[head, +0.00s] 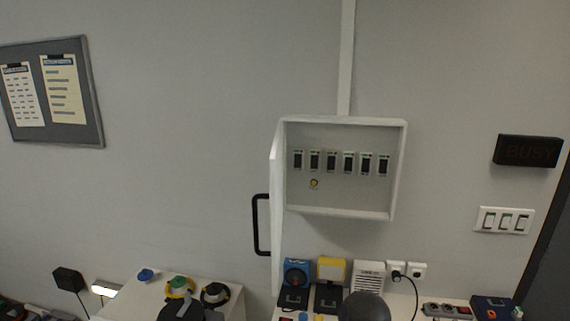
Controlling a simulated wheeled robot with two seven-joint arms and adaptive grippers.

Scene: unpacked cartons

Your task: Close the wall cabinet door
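The white wall cabinet (398,170) hangs on the grey wall right of the middle. Its front is open, showing a row of several dark switches (331,161) and a small round yellowish knob (314,183) below them. The cabinet door (277,230) is hinged at the left side and stands wide open, swung out from the wall and seen nearly edge-on. A black bar handle (256,225) sticks out from the left face of the door. Neither of my grippers shows; only dark rounded parts, seemingly of my arms, show at the bottom edge.
Below the cabinet stand a blue device (296,272), a yellow device (331,270) and a white ribbed box (368,275). A white surface (215,285) with round-topped items lies to the left. A dark sign (528,151) and wall switches (504,220) are at right.

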